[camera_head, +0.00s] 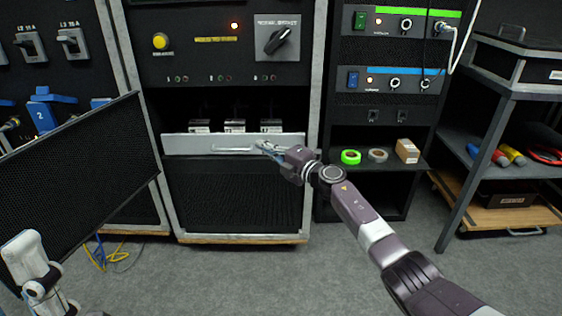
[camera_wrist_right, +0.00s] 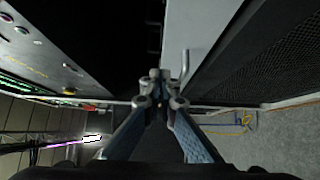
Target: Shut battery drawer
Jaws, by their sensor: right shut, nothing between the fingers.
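The battery drawer (camera_head: 190,146) is a wide silver-fronted drawer in the middle cabinet. It stands out from the cabinet, with three batteries (camera_head: 235,126) showing behind its front. The drawer front also fills the upper middle of the right wrist view (camera_wrist_right: 196,25), with its bar handle (camera_wrist_right: 185,64) near my fingers. My right gripper (camera_head: 262,146) is shut and empty at the right part of the drawer front. In the right wrist view its fingertips (camera_wrist_right: 160,92) are together beside the handle; I cannot tell whether they touch the drawer.
A dark mesh panel (camera_head: 85,160) stands at the left, in front of the cabinets. A rotary switch (camera_head: 278,38) and yellow button (camera_head: 160,41) are above the drawer. A shelf at the right holds green tape (camera_head: 350,157) and a small box (camera_head: 407,151).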

